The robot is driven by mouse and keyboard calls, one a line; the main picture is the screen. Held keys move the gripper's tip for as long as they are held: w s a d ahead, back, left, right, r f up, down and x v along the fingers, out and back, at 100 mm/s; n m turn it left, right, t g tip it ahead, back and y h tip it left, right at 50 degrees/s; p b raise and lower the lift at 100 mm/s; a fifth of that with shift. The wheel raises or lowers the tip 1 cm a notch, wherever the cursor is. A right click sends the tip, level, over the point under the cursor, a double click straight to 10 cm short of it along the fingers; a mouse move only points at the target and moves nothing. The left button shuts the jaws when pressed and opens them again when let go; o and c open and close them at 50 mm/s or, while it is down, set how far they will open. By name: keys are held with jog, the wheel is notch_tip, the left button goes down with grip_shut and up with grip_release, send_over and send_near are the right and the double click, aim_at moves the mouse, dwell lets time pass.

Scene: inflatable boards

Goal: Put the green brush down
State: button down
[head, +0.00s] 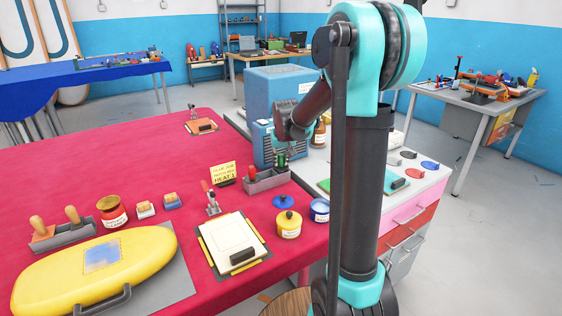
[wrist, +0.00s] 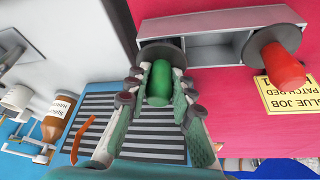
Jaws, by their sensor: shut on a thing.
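The green brush (wrist: 158,86) is between the two fingers of my gripper (wrist: 161,76), which is shut on its green handle. In the wrist view a dark disc shows at the far end of the handle, beside one end of the grey holder (wrist: 215,50). In the head view my gripper (head: 283,150) is over the right end of the grey holder (head: 268,183), with the green handle (head: 281,160) just under it. I cannot tell whether the brush touches the holder; its bristles are hidden.
A red-handled brush (wrist: 284,66) stands at the holder's other end, near a yellow note (wrist: 290,94). A blue machine (head: 272,92) stands close behind my gripper. A brown bottle (wrist: 57,118) is nearby. Yellow (head: 288,226) and blue (head: 319,210) jars stand in front. The red table (head: 120,165) has bare room further left.

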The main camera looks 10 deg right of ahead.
jog(key=shift+f, duration=0.55)
jog(key=c, duration=1.3)
grip_release()
jog(key=shift+r, duration=0.1)
jog(key=shift+r, duration=0.3)
jog(key=v, duration=1.2)
